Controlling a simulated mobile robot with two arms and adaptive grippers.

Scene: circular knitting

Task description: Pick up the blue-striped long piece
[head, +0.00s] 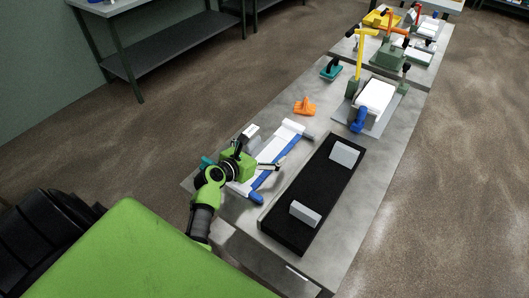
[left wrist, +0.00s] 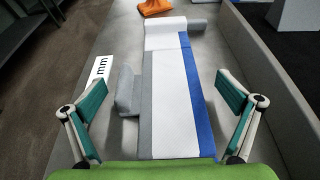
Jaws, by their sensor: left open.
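The blue-striped long piece (head: 284,149) lies lengthwise on the grey table, white with a blue stripe along its right side. In the left wrist view the long piece (left wrist: 176,95) runs away from me between the fingers, with a wider white part at its far end. My left gripper (head: 257,157) is over the near part of the piece. Its two teal-padded fingers (left wrist: 163,103) are spread wide, one on each side, with nothing held between them. My right gripper is not in view.
A black tray (head: 325,183) with two light grey blocks lies right of the piece. A grey block (left wrist: 125,90) sits close to the piece's left side. An orange tool (head: 305,106) and a teal-handled tool (head: 331,68) stand farther back. A fixture with a white roll (head: 375,95) is beyond.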

